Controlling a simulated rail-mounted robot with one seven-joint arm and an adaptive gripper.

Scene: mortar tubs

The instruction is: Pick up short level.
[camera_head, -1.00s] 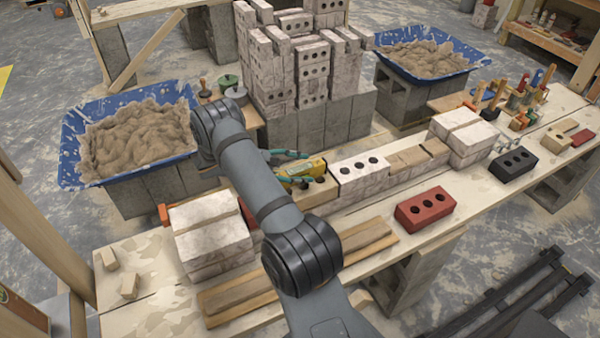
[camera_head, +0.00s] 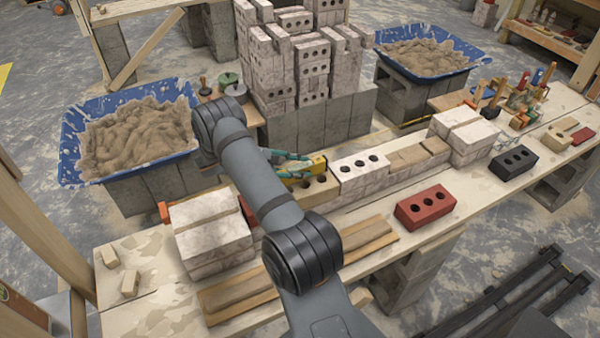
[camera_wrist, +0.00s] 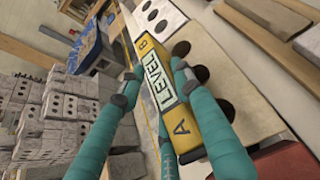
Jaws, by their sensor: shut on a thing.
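The short level is a yellow bar with a pale "LEVEL" label and the letters A and B; it shows in the wrist view (camera_wrist: 160,80), between the teal fingers of my gripper (camera_wrist: 150,88). My gripper is shut on it. In the head view the level (camera_head: 314,166) is partly hidden by my arm and fingers. There my gripper (camera_head: 292,168) is at the tan holed brick (camera_head: 318,190) in the row on the bench. I cannot tell whether the level still touches that brick.
White brick stacks stand at the row's left end (camera_head: 212,240) and right end (camera_head: 465,138). A white holed brick (camera_head: 360,178) sits right of the level. A red brick (camera_head: 425,207) and wooden boards (camera_head: 300,270) lie in front. Mortar tubs (camera_head: 70,150) and a tall brick stack (camera_head: 300,70) stand behind.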

